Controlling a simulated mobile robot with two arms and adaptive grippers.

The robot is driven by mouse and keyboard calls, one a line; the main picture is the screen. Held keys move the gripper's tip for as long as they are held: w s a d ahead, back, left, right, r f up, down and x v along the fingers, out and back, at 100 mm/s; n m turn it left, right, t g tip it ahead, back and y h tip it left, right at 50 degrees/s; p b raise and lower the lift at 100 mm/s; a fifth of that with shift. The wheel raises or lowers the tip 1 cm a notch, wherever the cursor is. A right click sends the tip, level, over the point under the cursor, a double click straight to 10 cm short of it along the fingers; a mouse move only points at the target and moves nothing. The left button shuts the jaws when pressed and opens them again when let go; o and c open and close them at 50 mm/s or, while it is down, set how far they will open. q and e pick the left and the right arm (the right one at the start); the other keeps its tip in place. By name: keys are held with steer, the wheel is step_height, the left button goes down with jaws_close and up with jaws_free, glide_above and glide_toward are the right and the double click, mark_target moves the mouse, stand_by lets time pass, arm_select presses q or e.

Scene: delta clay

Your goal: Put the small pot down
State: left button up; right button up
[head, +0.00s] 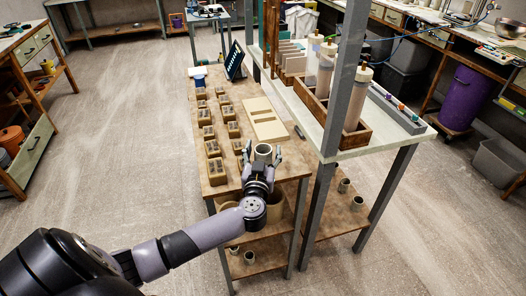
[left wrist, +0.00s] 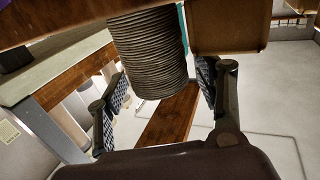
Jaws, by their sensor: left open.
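The small pot (head: 263,152) is a pale, open-topped cylinder near the front right corner of the wooden table (head: 232,178). It appears upright on the tabletop. In the left wrist view the pot (left wrist: 147,48) shows as a ridged grey-brown cylinder, with the picture seemingly upside down. My left gripper (head: 262,156) is open, with one finger on each side of the pot. In the left wrist view the fingers (left wrist: 162,84) stand apart from the pot's sides, with small gaps. The pot's foot is not clearly visible. My right gripper is out of view.
Rows of small wooden blocks (head: 213,148) stand on the left of the table. A pale board (head: 264,118) lies behind the pot. A grey upright post (head: 340,90) and a higher bench with a bottle crate (head: 345,133) are close on the right.

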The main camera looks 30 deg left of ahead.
arm_select(q)
steer(key=shift+s+r, duration=0.15)
steer(key=v, duration=1.1)
steer(key=shift+s+d, duration=0.2)
steer(key=shift+s, duration=0.15)
